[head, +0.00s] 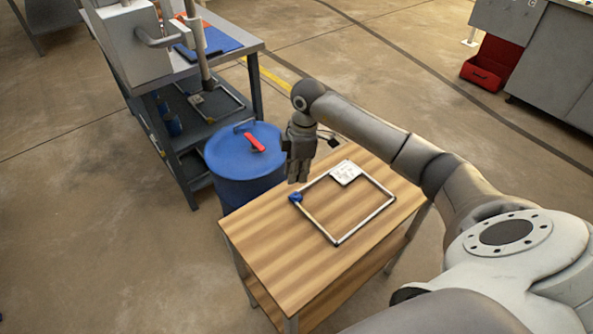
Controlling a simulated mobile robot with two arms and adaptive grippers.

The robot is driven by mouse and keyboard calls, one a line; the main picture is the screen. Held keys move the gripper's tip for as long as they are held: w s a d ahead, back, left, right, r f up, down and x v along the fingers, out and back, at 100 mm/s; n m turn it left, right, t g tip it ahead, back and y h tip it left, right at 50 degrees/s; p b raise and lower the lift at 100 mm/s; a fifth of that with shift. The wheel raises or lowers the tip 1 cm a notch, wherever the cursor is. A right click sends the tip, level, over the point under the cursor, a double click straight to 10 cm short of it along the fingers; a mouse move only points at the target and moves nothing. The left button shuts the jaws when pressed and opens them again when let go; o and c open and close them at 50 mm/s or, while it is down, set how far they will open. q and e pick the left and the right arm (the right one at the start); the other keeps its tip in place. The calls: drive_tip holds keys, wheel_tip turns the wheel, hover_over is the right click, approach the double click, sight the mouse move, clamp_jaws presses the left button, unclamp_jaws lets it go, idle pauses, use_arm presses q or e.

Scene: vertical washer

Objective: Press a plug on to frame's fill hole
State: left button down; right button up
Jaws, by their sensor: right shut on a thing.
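A rectangular metal frame (366,225) with dark corners lies flat on the wooden table (262,240). A small blue piece (295,198) sits at its left corner; I cannot tell whether this is the fill hole fitting. My right gripper (299,180) points down just above this corner, over the table's far left edge. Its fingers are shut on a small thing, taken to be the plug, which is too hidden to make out. I cannot tell whether it touches the frame. My left gripper is not in view.
A white label or card (345,172) lies at the frame's far corner. A grey workbench (180,100) is at the back left. The table's near part is clear.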

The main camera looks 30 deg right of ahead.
drive_tip(key=b, duration=0.4)
hover_over(295, 194)
drive_tip(key=shift+s+d+f, duration=0.15)
drive_tip(key=shift+f, duration=2.2)
drive_tip(key=shift+f+b, duration=0.3)
drive_tip(key=shift+f, duration=0.4)
drive_tip(key=shift+f+p, duration=0.1)
drive_tip(key=shift+p, duration=0.35)
drive_tip(key=shift+f, duration=0.3)
drive_tip(key=o, duration=0.7)
drive_tip(key=shift+r+p, duration=3.15)
drive_tip(key=shift+r, duration=0.4)
